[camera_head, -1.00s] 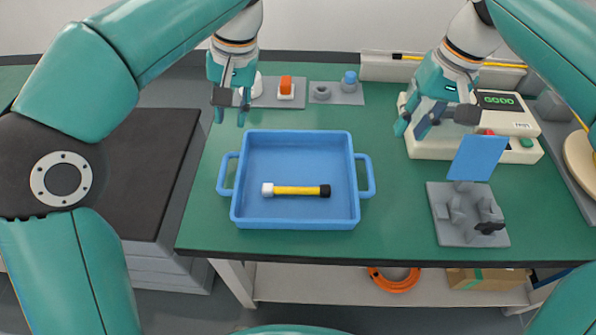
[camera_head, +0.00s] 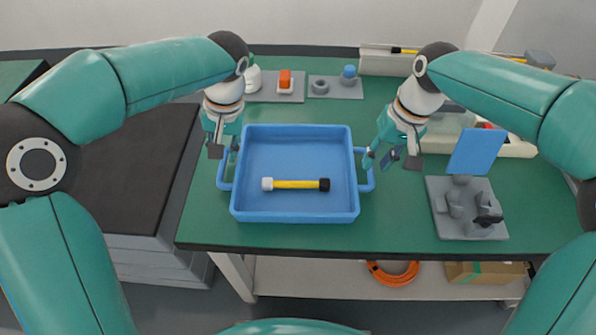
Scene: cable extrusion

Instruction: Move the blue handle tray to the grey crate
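The blue handle tray (camera_head: 297,217) lies flat on the green table, with a loop handle on its left (camera_head: 223,172) and right (camera_head: 367,172) sides. A yellow rod (camera_head: 296,184) with one white and one black end lies inside it. My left gripper (camera_head: 224,148) is just above the left handle, its fingers apart with nothing seen between them. My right gripper (camera_head: 390,160) is open beside and above the right handle, its left finger close to that handle. I cannot tell whether either gripper touches the tray.
A grey fixture (camera_head: 468,222) with a blue plate (camera_head: 477,152) stands to the right. Small parts on grey plates (camera_head: 335,88) are at the back. A dark-topped grey cabinet (camera_head: 110,165) stands left of the table. An orange coil (camera_head: 392,273) lies on the lower shelf.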

